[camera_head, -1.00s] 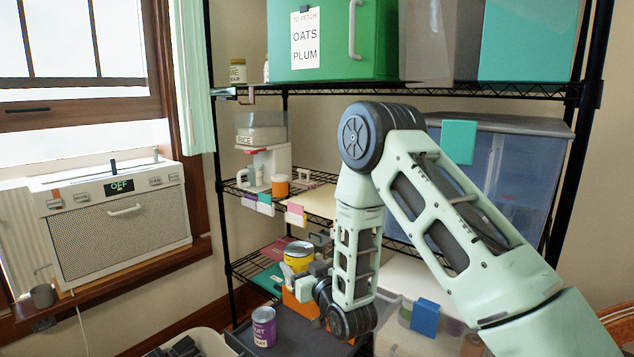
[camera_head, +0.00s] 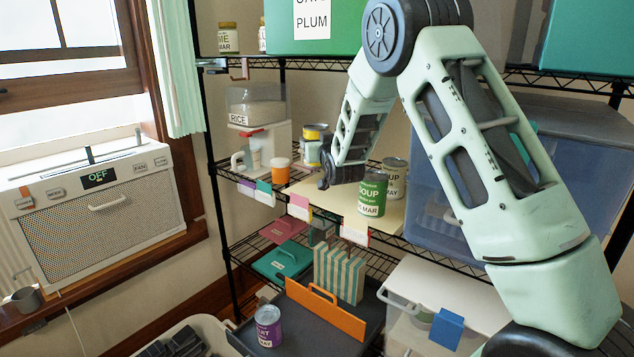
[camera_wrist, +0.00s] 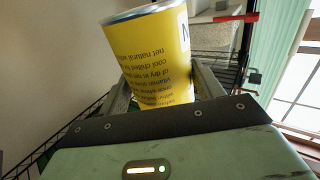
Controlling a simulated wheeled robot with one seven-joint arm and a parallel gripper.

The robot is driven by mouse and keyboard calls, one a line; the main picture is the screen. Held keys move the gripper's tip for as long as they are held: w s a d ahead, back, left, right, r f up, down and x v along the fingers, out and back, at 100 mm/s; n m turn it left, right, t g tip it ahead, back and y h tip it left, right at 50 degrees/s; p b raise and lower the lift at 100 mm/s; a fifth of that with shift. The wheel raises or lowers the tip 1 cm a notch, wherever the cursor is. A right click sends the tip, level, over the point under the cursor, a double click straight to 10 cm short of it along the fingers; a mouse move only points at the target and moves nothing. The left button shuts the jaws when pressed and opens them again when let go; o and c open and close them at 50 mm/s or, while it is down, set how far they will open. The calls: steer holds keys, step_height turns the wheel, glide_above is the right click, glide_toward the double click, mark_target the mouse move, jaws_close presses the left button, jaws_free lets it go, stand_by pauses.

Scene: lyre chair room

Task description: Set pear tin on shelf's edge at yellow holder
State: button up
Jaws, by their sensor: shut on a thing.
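My gripper (camera_wrist: 164,84) is shut on a yellow tin (camera_wrist: 152,50) with a silver rim; only small print and one large letter show, so I cannot read its name. In the head view this yellow tin (camera_head: 313,148) is above the middle shelf (camera_head: 322,193), behind and left of my wrist, which partly hides it. It looks roughly upright. I cannot tell whether it touches the shelf. Holders on that shelf's front edge include a purple one (camera_head: 246,186), a teal one (camera_head: 264,187) and a pink one (camera_head: 299,202). I cannot make out a yellow holder.
A green soup tin (camera_head: 372,196) and a white-and-brown soup tin (camera_head: 396,175) stand right of my wrist.

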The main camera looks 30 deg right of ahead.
steer(key=f, duration=0.5)
steer(key=shift+w+p, duration=0.3)
steer(key=shift+p, duration=0.05)
steer(key=shift+f+p, duration=0.3)
steer(key=shift+f, duration=2.1)
steer(key=shift+f, duration=0.15)
steer(key=o, duration=1.4)
steer(key=shift+o, duration=0.2)
